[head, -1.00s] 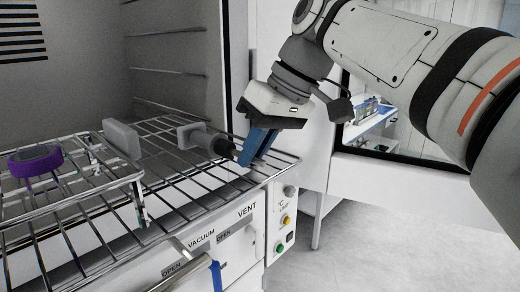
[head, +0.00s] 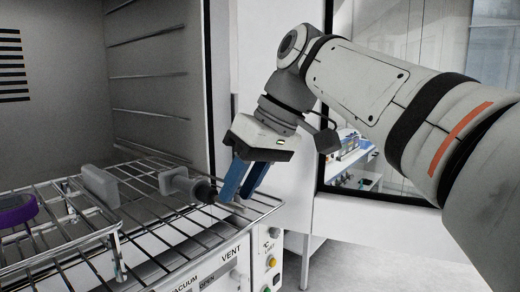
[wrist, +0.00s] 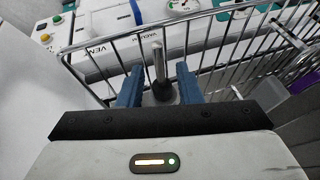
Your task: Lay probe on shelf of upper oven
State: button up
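The probe is most likely the grey piece with a dark end (head: 182,184) lying on the wire shelf (head: 250,217) of the open oven. Its dark end points towards my gripper (head: 240,188), which is low over the shelf's front right corner. In the wrist view a metal rod (wrist: 158,62) with a dark round base (wrist: 163,92) shows between the blue fingers of my gripper (wrist: 159,85). Gaps show on both sides, so the fingers are open and not closed on it. I cannot tell whether the probe rests fully on the wires.
A grey block (head: 101,187) stands left of the probe. A purple ring (head: 17,209) lies on a small raised wire rack (head: 118,238) at the left. The oven side wall (head: 160,85) rises behind. A control panel (head: 270,255) is below the shelf's front edge.

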jog(key=w+v, duration=0.1)
jog(key=v, duration=0.9)
jog(key=s+d+f+m+t+h, duration=0.1)
jog(key=s+d+f+m, duration=0.2)
jog(key=f, duration=0.9)
jog(key=s+d+f+m+t+h, duration=0.1)
jog(key=s+d+f+m+h, duration=0.1)
jog(key=f, duration=1.1)
jog(key=s+d+f+m+h, duration=0.2)
jog(key=d+f, duration=0.4)
jog(key=f, duration=0.6)
jog(key=shift+s+d+m+t+p, duration=0.4)
jog(key=shift+s+m, duration=0.45)
jog(key=shift+m, duration=0.25)
jog(key=shift+f, duration=0.15)
jog(key=shift+f+b, duration=0.45)
jog(key=shift+f, duration=0.1)
